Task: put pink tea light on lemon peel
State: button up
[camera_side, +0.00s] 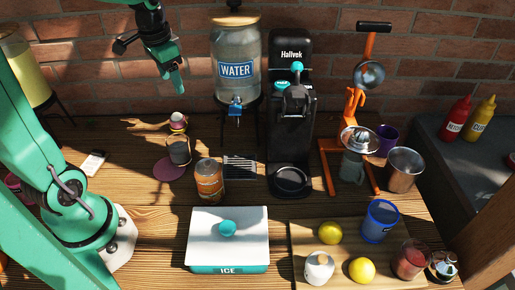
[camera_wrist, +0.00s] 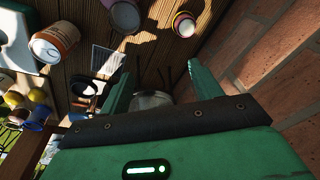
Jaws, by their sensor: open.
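A small round pink-and-pale piece (camera_side: 178,121), which may be the pink tea light, stands on the wood behind a glass jar. A pink-rimmed round piece (camera_wrist: 184,24), apparently the same one, shows near the top of the wrist view. I cannot make out a lemon peel in either view. My gripper (camera_side: 181,82) is raised in front of the brick wall, above and apart from the small piece. In the wrist view its two green fingers (camera_wrist: 158,70) are spread, with nothing held between them.
The glass jar (camera_side: 179,149) stands by a pink coaster (camera_side: 166,170), next to a can (camera_side: 209,182). A water dispenser (camera_side: 237,60) and black coffee machine (camera_side: 291,130) stand right. An ice box (camera_side: 204,240) and a board with lemons (camera_side: 330,233) are in front.

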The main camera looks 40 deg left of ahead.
jog(key=s+d+r+n+t, duration=0.1)
jog(key=s+d+r+t, duration=0.2)
jog(key=s+d, duration=0.8)
jog(key=shift+d+r+n+t+h, duration=0.3)
jog(key=shift+d+t, duration=0.15)
jog(key=shift+t, duration=0.05)
